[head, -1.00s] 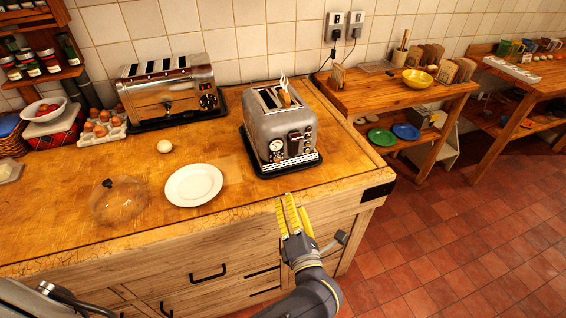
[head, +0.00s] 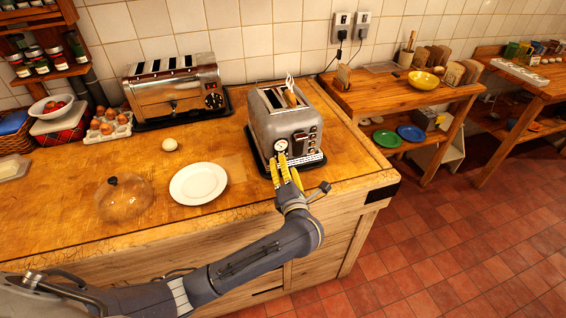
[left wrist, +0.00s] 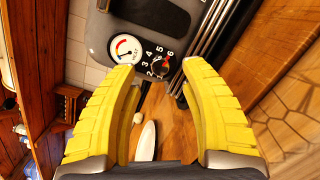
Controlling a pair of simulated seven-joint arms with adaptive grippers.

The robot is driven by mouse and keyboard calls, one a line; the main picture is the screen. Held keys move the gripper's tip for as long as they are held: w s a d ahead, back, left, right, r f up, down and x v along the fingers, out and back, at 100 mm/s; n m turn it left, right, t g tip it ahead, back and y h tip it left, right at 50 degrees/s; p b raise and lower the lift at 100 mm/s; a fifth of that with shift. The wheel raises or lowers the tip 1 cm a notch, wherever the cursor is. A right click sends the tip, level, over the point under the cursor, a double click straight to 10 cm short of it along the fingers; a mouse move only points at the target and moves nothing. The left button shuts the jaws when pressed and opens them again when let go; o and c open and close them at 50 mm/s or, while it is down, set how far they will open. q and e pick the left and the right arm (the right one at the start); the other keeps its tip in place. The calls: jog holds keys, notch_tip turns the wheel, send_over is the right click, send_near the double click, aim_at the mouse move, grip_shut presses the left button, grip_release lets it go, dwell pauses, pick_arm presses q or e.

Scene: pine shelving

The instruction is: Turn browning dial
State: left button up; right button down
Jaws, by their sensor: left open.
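A grey two-slot toaster (head: 262,125) stands on a dark tray near the counter's right end. Bread and a wisp of steam show at its slot. My right gripper is out of view.
A white plate (head: 198,183), a glass dome (head: 125,199) and an egg (head: 170,144) are left of the toaster. A chrome toaster (head: 174,89) stands behind. The counter between plate and grey toaster is clear.

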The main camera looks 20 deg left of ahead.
pick_arm(q)
jog(key=shift+x, duration=1.25)
grip_shut()
